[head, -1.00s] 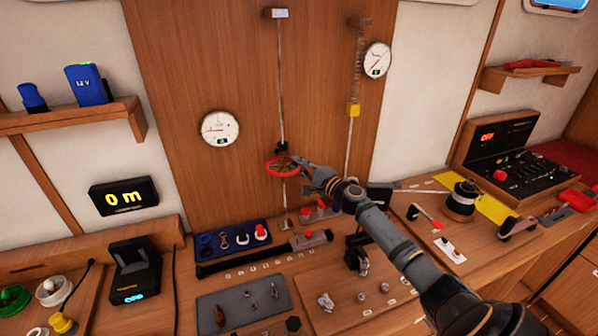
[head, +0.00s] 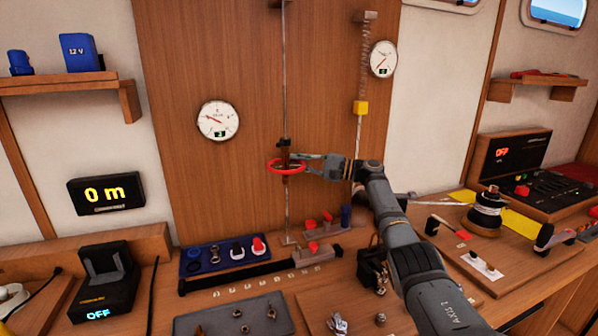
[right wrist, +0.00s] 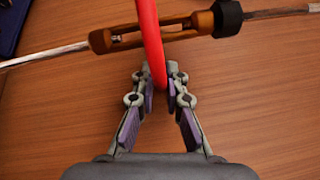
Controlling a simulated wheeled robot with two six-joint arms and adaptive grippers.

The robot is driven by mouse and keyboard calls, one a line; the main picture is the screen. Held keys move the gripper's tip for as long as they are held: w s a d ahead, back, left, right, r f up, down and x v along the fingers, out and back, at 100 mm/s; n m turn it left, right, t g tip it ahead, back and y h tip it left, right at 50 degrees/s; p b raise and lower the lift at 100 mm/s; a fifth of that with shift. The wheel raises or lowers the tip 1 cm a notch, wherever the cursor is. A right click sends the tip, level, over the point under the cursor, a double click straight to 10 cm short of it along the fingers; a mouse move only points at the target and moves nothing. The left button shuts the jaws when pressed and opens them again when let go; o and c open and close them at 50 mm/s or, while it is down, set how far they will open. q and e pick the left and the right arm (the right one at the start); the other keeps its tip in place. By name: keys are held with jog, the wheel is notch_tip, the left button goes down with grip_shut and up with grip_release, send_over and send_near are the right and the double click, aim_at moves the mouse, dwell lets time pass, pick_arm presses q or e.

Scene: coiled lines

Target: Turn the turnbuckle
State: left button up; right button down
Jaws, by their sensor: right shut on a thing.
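The turnbuckle (right wrist: 130,38) has a bronze open-frame body with a dark collar, set in a thin metal stay, in the right wrist view. In the head view it is a small dark piece (head: 284,147) on the upright stay in front of the wood panel. In the head view the gripper (head: 304,163) reaches the ring from the right. My left gripper is not in view.
A round gauge (head: 218,121) hangs left of the stay. A second gauge (head: 383,59) is beside a spring line with a yellow block (head: 360,108). Below, the bench holds a blue tray (head: 190,268), levers (head: 318,250) and a winch drum (head: 487,212).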

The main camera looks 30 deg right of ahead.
jog(key=shift+w+b, duration=0.1)
jog(key=shift+b, duration=0.2)
jog(key=shift+r, duration=0.1)
jog(key=c, duration=1.4)
grip_release()
jog(key=v, duration=1.2)
jog(key=shift+w+d, duration=0.15)
jog(key=shift+o, duration=0.2)
